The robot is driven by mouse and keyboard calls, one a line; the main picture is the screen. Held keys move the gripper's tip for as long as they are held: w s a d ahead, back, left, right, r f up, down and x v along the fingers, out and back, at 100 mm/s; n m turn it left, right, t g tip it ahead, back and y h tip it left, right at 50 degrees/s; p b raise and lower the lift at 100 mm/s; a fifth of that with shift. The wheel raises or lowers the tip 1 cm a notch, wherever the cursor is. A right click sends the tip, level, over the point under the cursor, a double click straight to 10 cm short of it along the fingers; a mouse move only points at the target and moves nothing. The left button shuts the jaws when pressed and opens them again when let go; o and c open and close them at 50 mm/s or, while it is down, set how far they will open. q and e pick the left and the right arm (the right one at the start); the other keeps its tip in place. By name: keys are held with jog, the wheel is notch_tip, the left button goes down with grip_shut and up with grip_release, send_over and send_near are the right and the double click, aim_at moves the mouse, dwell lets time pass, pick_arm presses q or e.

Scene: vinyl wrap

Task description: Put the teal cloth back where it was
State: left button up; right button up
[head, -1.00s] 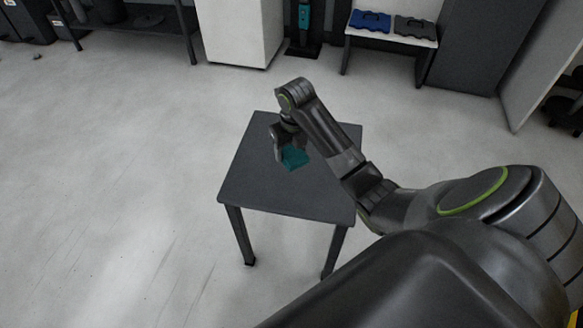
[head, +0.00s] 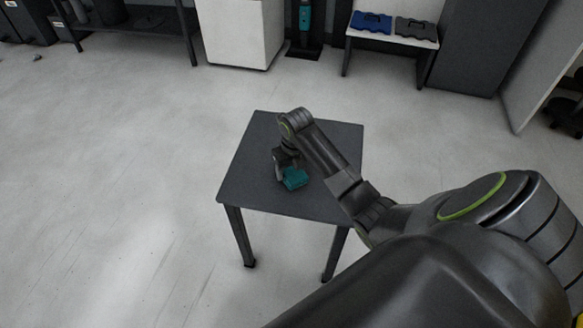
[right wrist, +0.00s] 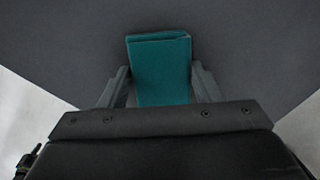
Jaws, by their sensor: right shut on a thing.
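The teal cloth (head: 295,179) is a small folded block on the dark grey table (head: 252,190), at or just above its top; I cannot tell whether it touches. My right gripper (head: 284,172) points down over the table and is shut on the cloth. In the right wrist view the cloth (right wrist: 160,66) sits between the two fingers of my right gripper (right wrist: 160,88), its far end sticking out past them. My left gripper is not in view.
The tabletop around the cloth is clear. Open floor surrounds the table.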

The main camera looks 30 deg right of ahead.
aim_at(294, 174)
jog(key=shift+f, duration=0.1)
jog(key=o, duration=1.3)
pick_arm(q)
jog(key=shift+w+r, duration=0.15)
pick_arm(e)
jog(key=shift+r, duration=0.5)
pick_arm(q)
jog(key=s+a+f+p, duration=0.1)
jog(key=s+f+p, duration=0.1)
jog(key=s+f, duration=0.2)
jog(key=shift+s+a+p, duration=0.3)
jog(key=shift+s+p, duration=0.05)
pick_arm(e)
jog(key=r, duration=0.3)
jog(key=s+r, duration=0.1)
jog(key=r, duration=0.7)
jog(key=shift+s+a+r, duration=0.1)
jog(key=shift+s, duration=0.15)
